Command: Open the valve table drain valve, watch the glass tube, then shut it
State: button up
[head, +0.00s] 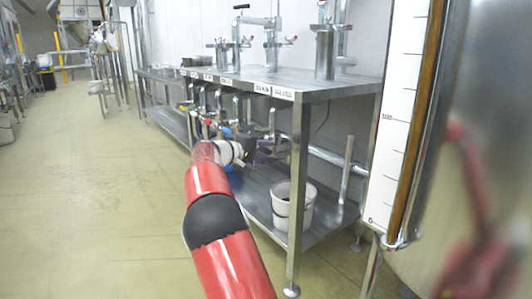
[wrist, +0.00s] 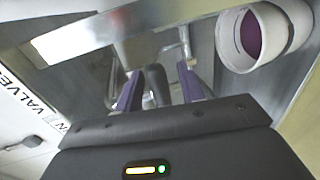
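The glass tube (head: 414,125) stands upright beside a white numbered scale (head: 393,130) on the steel tank at the right of the head view. A brown column shows in it up to the picture's top edge. Valves with small levers line the front of the steel table (head: 345,84). My gripper (head: 250,155) is at this valve row, partly hidden among the pipes. In the wrist view its two purple fingers (wrist: 158,90) stand apart. A dark upright lever or handle (wrist: 157,82) shows between them, with gaps on both sides. I cannot tell which valve it belongs to.
A white bucket (head: 293,207) stands on the lower shelf; a white round container, probably it, shows in the wrist view (wrist: 253,38). Labels (head: 272,91) run along the table edge. A table leg (head: 298,195) stands right of my arm. The floor at left is clear.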

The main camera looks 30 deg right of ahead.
jog(key=v, duration=0.7)
jog(key=shift+a, duration=0.25)
jog(key=shift+s+r+p, duration=0.1)
jog(key=shift+p, duration=0.25)
